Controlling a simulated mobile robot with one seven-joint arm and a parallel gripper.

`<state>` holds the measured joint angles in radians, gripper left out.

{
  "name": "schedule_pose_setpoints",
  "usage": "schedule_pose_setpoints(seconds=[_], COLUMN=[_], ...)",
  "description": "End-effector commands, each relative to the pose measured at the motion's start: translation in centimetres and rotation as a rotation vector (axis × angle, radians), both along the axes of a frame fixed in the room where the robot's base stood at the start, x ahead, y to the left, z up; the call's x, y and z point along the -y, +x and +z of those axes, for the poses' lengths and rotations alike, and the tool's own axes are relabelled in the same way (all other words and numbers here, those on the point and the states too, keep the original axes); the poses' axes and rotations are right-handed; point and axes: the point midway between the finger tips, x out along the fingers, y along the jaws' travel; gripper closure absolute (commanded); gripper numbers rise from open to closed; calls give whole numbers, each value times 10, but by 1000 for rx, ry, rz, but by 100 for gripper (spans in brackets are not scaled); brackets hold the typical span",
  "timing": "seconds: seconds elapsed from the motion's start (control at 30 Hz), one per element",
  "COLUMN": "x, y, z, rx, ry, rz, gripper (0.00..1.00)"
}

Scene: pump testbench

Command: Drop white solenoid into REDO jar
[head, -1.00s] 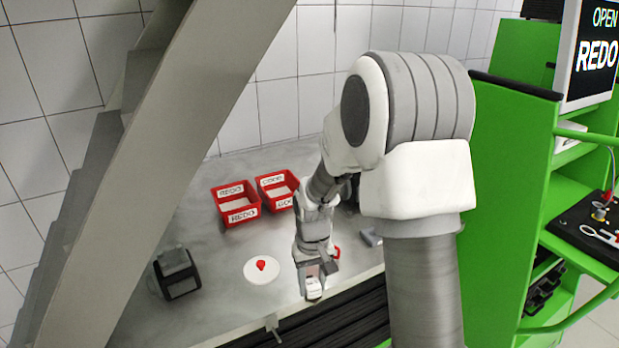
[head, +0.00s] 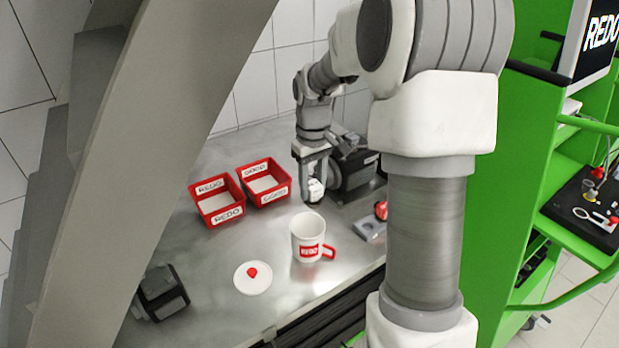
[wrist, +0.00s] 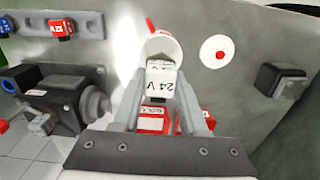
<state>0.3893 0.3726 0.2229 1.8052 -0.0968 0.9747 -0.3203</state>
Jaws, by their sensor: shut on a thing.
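The white solenoid (head: 315,190), marked "24 V", also shows in the wrist view (wrist: 161,84). My gripper (head: 315,180) is shut on it, with one finger on each side. It is held to the right of the two red bins, behind the mug. The red REDO bin (head: 220,215) is the left one of the pair and looks empty. In the wrist view the REDO bin (wrist: 191,127) is partly hidden behind a finger.
The red GOOD bin (head: 277,197) stands between the REDO bin and my gripper. A white mug (head: 306,236) with a red handle stands in front. A white disc (head: 252,279) with a red knob lies nearer the edge. A dark pump (head: 352,172) is close on the right.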

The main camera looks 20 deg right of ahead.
Motion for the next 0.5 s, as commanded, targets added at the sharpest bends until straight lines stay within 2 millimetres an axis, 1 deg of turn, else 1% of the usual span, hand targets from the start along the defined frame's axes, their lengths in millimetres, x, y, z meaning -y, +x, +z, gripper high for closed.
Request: schedule_pose_setpoints(seconds=[0.17, 0.5], x=[0, 0], y=[0, 0], z=[-14, -53], rx=[0, 1], ry=[0, 0], rz=[0, -1], gripper=[100, 100])
